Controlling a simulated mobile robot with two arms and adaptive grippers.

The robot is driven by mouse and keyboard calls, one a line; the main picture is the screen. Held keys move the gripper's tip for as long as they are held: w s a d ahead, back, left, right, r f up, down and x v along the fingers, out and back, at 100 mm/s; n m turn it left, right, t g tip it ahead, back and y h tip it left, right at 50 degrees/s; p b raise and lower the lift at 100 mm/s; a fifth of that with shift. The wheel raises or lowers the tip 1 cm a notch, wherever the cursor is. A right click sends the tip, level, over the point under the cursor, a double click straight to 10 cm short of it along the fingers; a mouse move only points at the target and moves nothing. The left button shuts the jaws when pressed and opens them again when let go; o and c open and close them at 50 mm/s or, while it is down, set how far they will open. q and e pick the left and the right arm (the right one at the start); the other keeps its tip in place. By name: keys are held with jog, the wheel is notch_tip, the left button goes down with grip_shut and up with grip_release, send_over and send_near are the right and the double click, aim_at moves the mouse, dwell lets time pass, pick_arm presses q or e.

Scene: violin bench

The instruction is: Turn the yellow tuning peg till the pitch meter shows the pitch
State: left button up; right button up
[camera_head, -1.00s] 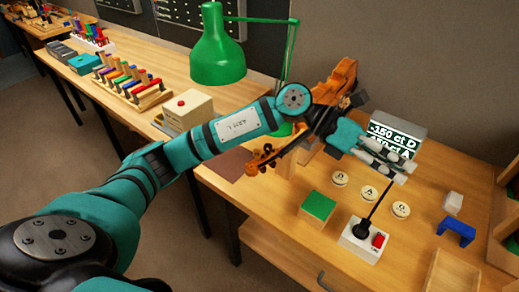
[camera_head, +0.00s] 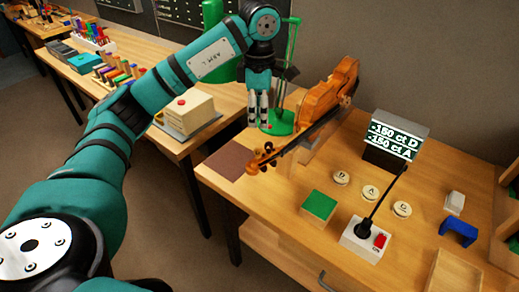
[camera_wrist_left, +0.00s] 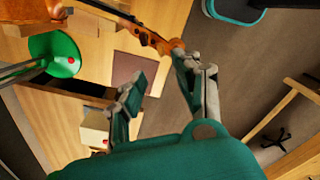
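The violin (camera_head: 325,99) lies tilted on a stand, its scroll and peg end (camera_head: 262,157) toward the front left. Dark pegs stick out there; I cannot make out the yellow one. The pitch meter (camera_head: 396,136) reads "-150 ct D" and "-150 ct A". My left gripper (camera_head: 258,122) points down, empty, left of the violin body and behind the scroll. In the left wrist view its fingers (camera_wrist_left: 160,78) are apart, and the violin neck (camera_wrist_left: 145,34) and scroll show beyond them. My right gripper is not in view.
A green lamp (camera_head: 276,123) stands right beside my left gripper. In front are a green block (camera_head: 319,206), round discs (camera_head: 370,193) and a white box with a red switch and dark rod (camera_head: 362,240). A brown mat (camera_head: 224,160) lies left of the scroll.

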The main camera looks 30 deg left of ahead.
aim_at(259, 148)
pick_arm(q)
notch_tip(259, 148, down, 12)
jog(key=p, duration=0.3)
jog(key=shift+r, duration=0.15)
grip_shut()
